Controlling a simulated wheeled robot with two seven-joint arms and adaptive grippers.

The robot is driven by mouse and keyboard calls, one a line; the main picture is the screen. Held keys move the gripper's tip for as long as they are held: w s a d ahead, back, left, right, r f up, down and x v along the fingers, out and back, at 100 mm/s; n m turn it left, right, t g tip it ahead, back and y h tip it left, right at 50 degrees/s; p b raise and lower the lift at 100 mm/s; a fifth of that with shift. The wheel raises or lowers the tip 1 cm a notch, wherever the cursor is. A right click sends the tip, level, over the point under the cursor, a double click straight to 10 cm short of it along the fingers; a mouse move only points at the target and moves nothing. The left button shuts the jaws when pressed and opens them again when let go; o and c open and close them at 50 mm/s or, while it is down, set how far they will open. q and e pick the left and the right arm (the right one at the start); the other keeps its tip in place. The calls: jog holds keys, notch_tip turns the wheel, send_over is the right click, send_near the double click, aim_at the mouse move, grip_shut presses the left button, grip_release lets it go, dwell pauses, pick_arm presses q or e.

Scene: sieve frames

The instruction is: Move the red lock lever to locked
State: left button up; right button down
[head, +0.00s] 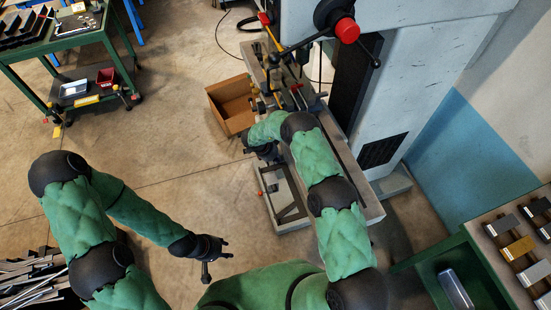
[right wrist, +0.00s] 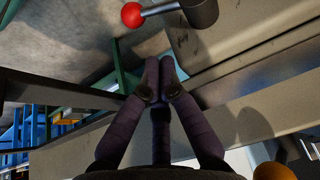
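The lock lever shows at the top of the right wrist view as a red ball knob (right wrist: 132,15) on a short grey arm with a dark round hub (right wrist: 203,10). In the head view a small red knob (head: 260,193) shows at the left side of the machine's grey bed, and it looks like the same lever. My right gripper (right wrist: 160,65) has its dark fingertips together with nothing between them. It is just short of the lever, apart from it in the picture. My left gripper (head: 216,258) hangs empty over the floor, its fingers apart.
The grey machine column (head: 386,100) with a large red-knobbed handle (head: 346,28) stands at the back. A cardboard box (head: 232,103) is left of the bed. A green cart (head: 62,45) stands at far left, and a bench with metal blocks (head: 518,247) at right. Floor at left is mostly clear.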

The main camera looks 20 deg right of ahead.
jog(key=shift+s+a+f, duration=0.1)
jog(key=shift+a+f, duration=0.05)
jog(key=shift+f, duration=0.3)
jog(key=shift+s+a+f, duration=0.1)
jog(key=shift+f, duration=0.35)
jog(key=shift+w+a+f+b, duration=0.15)
jog(key=shift+w+f+b, duration=0.25)
jog(key=shift+f, duration=0.1)
jog(key=shift+s+r, duration=0.1)
jog(key=shift+s, duration=0.05)
jog(key=shift+s+f+b, duration=0.15)
jog(key=shift+f+b, duration=0.75)
jog(key=shift+b, duration=0.25)
jog(key=shift+r, duration=0.2)
